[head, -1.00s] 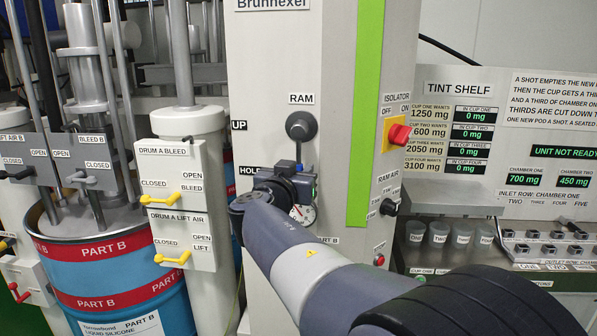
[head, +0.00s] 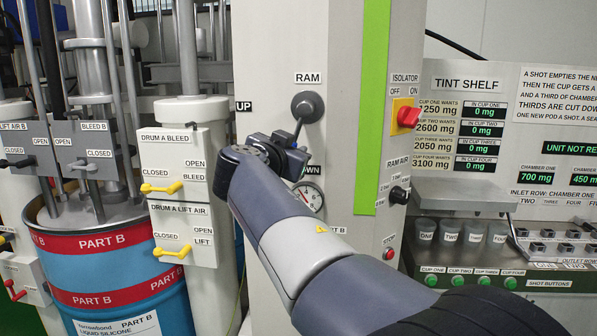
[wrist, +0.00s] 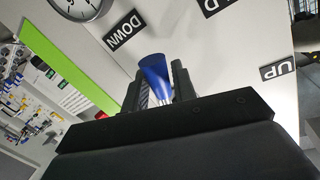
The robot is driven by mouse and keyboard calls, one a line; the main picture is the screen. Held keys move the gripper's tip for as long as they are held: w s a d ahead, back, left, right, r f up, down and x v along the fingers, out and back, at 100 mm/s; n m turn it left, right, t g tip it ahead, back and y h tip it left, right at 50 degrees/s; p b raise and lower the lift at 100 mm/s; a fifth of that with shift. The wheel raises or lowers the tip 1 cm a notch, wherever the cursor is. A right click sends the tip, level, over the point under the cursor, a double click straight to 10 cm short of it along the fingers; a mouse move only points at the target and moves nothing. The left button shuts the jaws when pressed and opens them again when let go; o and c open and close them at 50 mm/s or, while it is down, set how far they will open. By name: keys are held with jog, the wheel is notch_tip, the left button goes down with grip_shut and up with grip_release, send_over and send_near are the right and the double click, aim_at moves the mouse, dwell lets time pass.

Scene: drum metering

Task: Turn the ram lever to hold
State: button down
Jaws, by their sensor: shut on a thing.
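The ram lever (head: 297,130) hangs from a round dark pivot on the white column, below the RAM label (head: 308,78). It points down and a little left. My gripper (head: 287,147) is shut on its lower end. In the wrist view, the lever's blue handle (wrist: 154,72) stands between the two dark fingers. The UP label (head: 243,106) is left of the pivot. The DOWN label (head: 308,171) is partly covered by my gripper. The HOLD label is hidden in the head view; its end shows in the wrist view (wrist: 217,5). The lever leans between DOWN and HOLD.
A round gauge (head: 310,196) sits just below my gripper. The red isolator knob (head: 408,116) and ram air knob (head: 398,194) are at the right. Drum valve boxes with yellow levers (head: 162,188) stand at the left. The tint shelf (head: 470,195) is farther right.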

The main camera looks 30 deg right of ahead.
jog(key=w+a+m+b, duration=0.1)
jog(key=m+b, duration=0.1)
jog(key=b, duration=0.1)
jog(key=shift+a+y, duration=0.15)
jog(key=shift+y, duration=0.15)
jog(key=shift+w+a+r+m+y+b, duration=0.2)
jog(key=shift+a+r+m+b, duration=0.2)
jog(key=shift+m+b, duration=0.2)
jog(key=shift+w+a+r+m+y+b, duration=0.1)
jog(key=shift+w+a+r+m+b, duration=0.15)
jog(key=shift+r+m+b, duration=0.35)
jog(key=c, duration=1.2)
grip_release()
jog(key=b+v, duration=0.1)
jog(key=v, duration=1)
jog(key=shift+w+d, duration=0.1)
jog(key=shift+d, duration=0.05)
